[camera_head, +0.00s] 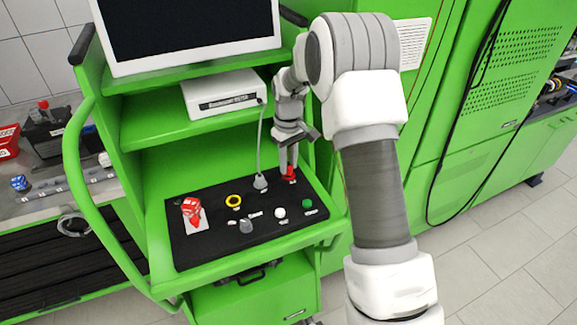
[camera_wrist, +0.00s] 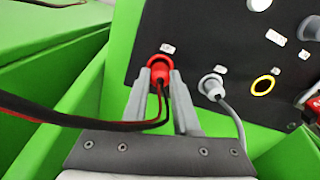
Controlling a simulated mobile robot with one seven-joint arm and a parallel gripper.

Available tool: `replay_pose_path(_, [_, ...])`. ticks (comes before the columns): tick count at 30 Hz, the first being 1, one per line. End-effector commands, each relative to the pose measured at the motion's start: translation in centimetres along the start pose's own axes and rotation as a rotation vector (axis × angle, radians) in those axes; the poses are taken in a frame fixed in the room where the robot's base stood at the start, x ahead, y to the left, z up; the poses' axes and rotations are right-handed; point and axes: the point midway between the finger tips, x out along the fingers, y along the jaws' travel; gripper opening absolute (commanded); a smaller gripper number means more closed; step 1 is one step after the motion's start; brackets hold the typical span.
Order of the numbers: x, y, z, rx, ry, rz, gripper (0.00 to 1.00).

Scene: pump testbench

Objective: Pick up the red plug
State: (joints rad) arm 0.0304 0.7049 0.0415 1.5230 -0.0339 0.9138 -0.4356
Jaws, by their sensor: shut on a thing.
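The red plug (camera_head: 289,174) is at the back right of the black panel (camera_head: 238,256) on the green cart. In the wrist view the red plug (camera_wrist: 159,66) sits at the panel's edge, with a red and a black cable running off to the left. My gripper (camera_head: 288,165) reaches down to it from above. In the wrist view my gripper (camera_wrist: 167,78) has its two grey fingers on either side of the plug, shut on it. I cannot tell whether the plug is still seated in the panel.
A grey plug (camera_wrist: 212,86) with a grey cable stands close beside my gripper. The panel also bears a yellow ring (camera_head: 233,201), a white knob (camera_head: 280,213), a green button (camera_head: 307,204) and a red switch (camera_head: 191,208). A white box (camera_head: 222,94) sits on the shelf above.

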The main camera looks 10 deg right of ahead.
Motion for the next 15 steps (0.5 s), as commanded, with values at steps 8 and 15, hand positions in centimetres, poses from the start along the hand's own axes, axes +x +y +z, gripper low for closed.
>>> replay_pose_path(8, [-4.0, -0.2, 1.2, 0.001, 0.001, 0.001, 0.0])
replay_pose_path(15, [-6.7, -1.4, 5.7, 0.002, 0.002, 0.001, 0.0])
